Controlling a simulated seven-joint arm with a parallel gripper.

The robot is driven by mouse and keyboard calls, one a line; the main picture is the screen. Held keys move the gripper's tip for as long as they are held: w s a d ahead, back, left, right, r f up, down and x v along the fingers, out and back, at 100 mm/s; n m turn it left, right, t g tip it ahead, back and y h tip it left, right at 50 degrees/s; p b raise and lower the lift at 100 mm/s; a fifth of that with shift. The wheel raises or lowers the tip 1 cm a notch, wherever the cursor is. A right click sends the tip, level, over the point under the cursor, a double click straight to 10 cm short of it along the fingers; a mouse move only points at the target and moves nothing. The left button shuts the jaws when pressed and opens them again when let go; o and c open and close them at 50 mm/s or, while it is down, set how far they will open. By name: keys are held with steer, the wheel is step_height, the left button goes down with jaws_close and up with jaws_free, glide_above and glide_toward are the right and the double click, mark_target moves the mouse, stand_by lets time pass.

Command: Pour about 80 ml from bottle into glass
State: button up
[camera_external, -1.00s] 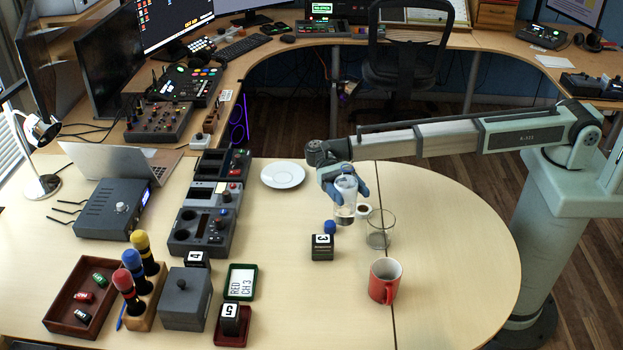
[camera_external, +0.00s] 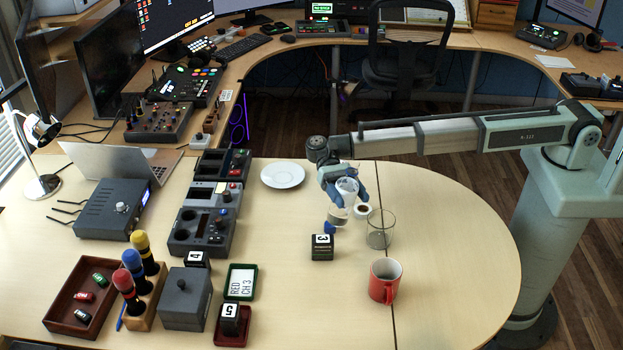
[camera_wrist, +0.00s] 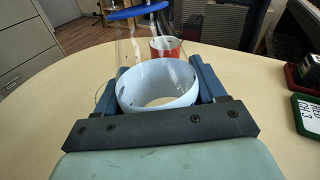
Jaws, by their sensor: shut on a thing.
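My gripper (camera_external: 346,188) is shut on the clear bottle (camera_external: 339,212), its blue fingers on either side of the bottle's white band. The bottle is tilted above the table, its lower end toward the left. In the wrist view the band (camera_wrist: 158,96) sits between my fingers and the clear wall runs away from me. A round blue piece (camera_external: 330,228) shows at the bottle's lower end; I cannot tell if it is attached. The clear glass (camera_external: 380,230) stands upright on the table, right of the bottle and apart from it. No stream of liquid is visible.
A red mug (camera_external: 385,281) is in front of the glass. A black block marked 3 (camera_external: 322,247) lies below the bottle. A white saucer (camera_external: 283,175) is behind left. The table's right side is clear.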

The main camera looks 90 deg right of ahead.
mark_target(342, 216)
steer(key=shift+s+f+n+t+h, duration=0.15)
steer(key=shift+f+n+t+h, duration=0.1)
steer(key=shift+n+t+h, duration=0.45)
steer(key=shift+s+f+n+t+h, duration=0.15)
steer(key=shift+f+n+t+h, duration=0.35)
steer(key=shift+n+t, duration=0.2)
steer(key=shift+f, duration=0.15)
steer(key=shift+w+d+f+n+t+h, duration=0.15)
steer(key=shift+w+f+n+t+h, duration=0.45)
steer(key=shift+w+f+n+t, duration=0.45)
step_height(342, 216, down, 3)
steer(key=shift+w+d+r+n+t+h, duration=0.15)
steer(key=shift+n+t+h, duration=0.2)
steer(key=shift+t, duration=0.4)
steer(key=shift+w+f+t+h, duration=0.1)
steer(key=shift+f+t+h, duration=0.15)
steer(key=shift+f+t, duration=0.2)
steer(key=shift+n+t, duration=0.25)
steer(key=shift+n, duration=0.05)
steer(key=shift+s+r+n+t, duration=0.3)
steer(key=shift+r+t, duration=0.2)
steer(key=shift+r, duration=0.15)
steer(key=shift+w+r+t+h, duration=0.15)
steer(key=shift+r+t+h, duration=0.15)
steer(key=shift+h, duration=0.1)
